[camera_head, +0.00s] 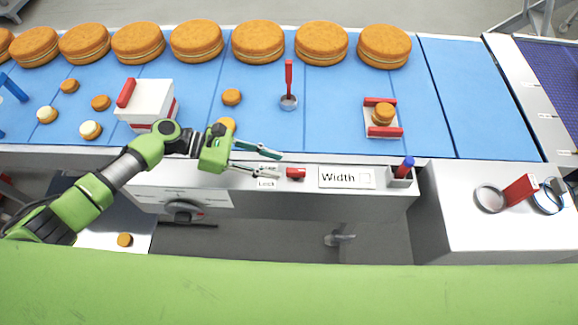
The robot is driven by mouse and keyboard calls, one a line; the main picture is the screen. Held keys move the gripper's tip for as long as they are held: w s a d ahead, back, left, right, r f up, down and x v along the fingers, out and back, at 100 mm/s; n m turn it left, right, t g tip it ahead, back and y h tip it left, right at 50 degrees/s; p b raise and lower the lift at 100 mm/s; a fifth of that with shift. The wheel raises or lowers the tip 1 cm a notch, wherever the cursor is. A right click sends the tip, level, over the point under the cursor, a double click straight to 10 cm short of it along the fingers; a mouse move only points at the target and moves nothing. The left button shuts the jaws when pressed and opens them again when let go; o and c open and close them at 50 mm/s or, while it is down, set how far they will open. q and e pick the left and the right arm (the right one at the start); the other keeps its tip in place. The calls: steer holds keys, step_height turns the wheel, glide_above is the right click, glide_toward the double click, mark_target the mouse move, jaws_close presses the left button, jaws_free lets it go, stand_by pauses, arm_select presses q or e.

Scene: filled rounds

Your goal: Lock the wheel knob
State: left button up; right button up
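My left gripper (279,164) reaches in from the left over the front edge of the blue conveyor. Its two fingers are apart, with nothing seen between them. A small red knob (295,173) sits on the grey front rail just right of the fingertips. A white label reading "Lock" (266,184) is below the fingers and left of the red knob. I cannot tell whether a finger touches the knob. A round grey wheel (184,210) is on the front panel, lower left of the gripper. My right gripper is not in view.
A "Width" sign (346,177) and a holder with a blue-topped red marker (405,168) are right of the red knob. A red upright handle (288,80) stands on the conveyor (330,140). Large filled rounds (258,40) line the back. A white-and-red block (150,98) stands behind my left arm.

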arm_select(q)
steer(key=v, duration=0.5)
stand_by(0.4)
